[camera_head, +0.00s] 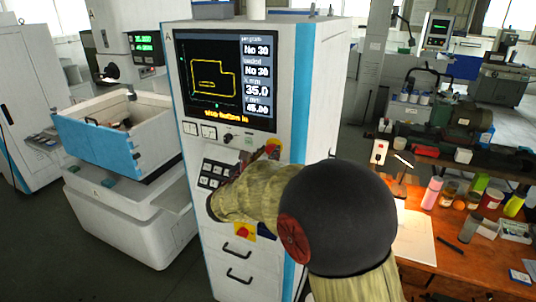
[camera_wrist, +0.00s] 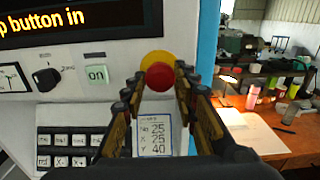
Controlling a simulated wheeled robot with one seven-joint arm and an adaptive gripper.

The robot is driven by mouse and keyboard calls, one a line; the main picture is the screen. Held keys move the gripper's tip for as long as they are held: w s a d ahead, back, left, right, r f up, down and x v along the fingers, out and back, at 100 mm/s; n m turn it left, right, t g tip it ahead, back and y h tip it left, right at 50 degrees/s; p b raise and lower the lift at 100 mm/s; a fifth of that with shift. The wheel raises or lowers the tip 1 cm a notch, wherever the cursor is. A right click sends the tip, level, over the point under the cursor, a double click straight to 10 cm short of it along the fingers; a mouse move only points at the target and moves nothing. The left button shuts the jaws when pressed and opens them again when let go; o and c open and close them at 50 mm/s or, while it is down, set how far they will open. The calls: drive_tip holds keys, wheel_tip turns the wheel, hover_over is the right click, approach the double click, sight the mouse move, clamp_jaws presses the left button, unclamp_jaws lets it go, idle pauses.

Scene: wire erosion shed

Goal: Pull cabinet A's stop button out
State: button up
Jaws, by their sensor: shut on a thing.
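Cabinet A (camera_head: 305,95) is the white upright cabinet with a blue edge stripe and a black screen (camera_head: 215,80). Its yellow bottom line ends in "button in". The stop button (camera_wrist: 160,76) is a red round knob on a yellow disc (camera_wrist: 157,58), right of the green "on" key (camera_wrist: 96,74). My gripper (camera_wrist: 160,82) has one finger on each side of the red knob and is shut on it.
A black rotary knob (camera_wrist: 46,79) and a black keypad (camera_wrist: 70,147) are left of the fingers. A label card (camera_wrist: 155,137) is below the button. A cluttered wooden bench (camera_head: 455,240) stands to the right. An open machine tank (camera_head: 110,140) stands to the left.

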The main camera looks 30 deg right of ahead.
clamp_jaws()
drive_tip(key=shift+a, duration=0.1)
drive_tip(key=shift+s+a+f, duration=0.1)
drive_tip(key=shift+s+a, duration=0.25)
drive_tip(key=o, duration=1)
unclamp_jaws()
drive_tip(key=shift+a, duration=0.1)
drive_tip(key=v, duration=1.2)
drive_tip(key=shift+s, duration=0.1)
